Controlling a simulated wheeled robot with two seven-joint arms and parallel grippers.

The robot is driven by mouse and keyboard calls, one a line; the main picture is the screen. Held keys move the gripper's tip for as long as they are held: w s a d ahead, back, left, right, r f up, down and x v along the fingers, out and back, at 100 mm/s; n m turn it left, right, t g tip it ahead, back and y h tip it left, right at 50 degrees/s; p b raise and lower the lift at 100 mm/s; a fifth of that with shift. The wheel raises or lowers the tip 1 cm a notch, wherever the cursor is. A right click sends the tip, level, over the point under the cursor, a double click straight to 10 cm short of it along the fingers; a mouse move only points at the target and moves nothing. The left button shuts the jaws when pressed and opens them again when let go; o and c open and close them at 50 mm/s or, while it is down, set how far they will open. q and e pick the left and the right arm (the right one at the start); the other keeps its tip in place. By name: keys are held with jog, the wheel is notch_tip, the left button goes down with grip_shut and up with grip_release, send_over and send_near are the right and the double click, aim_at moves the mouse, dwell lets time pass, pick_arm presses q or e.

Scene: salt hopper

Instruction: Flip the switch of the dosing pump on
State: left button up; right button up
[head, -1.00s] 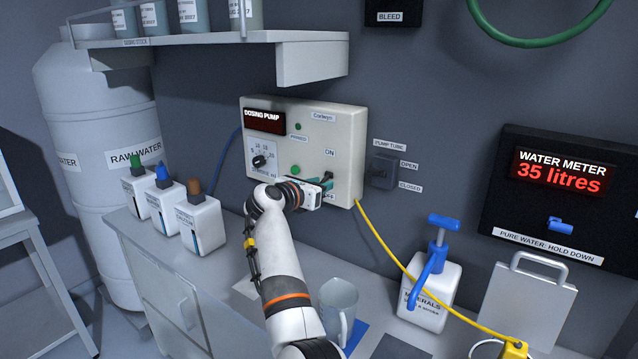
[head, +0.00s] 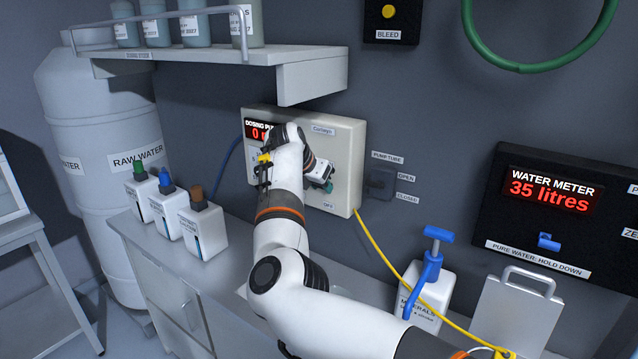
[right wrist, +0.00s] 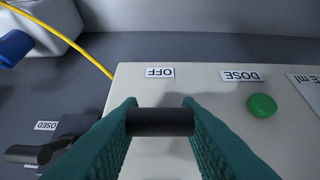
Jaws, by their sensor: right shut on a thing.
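The dosing pump (head: 345,150) is a pale box on the wall. Its display (head: 257,131) is lit red, showing a "0" with the rest hidden behind my right arm. My right gripper (head: 325,184) is at the pump's front, above the OFF label. In the right wrist view its teal fingers are closed on the black switch lever (right wrist: 160,122), one on each side. The OFF label (right wrist: 160,72) is clear of the lever in that view, and the ON label is hidden. My left gripper is not in view.
The green dose button (right wrist: 262,105) is beside the switch. The pump tube valve (head: 381,183) is right of the pump, and a yellow cable (head: 380,250) hangs below. A shelf (head: 200,62) overhangs the pump. Small bottles (head: 203,232) stand at left on the counter.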

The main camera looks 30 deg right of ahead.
dwell(0.3)
jog(key=o, duration=1)
jog(key=shift+d, duration=0.1)
jog(key=shift+r, duration=0.1)
jog(key=shift+a+r, duration=0.2)
jog(key=shift+a, duration=0.1)
jog(key=b+v, duration=0.4)
jog(key=v, duration=0.7)
jog(key=shift+d+r, duration=0.15)
jog(key=shift+r, duration=0.05)
jog(key=shift+f, duration=0.1)
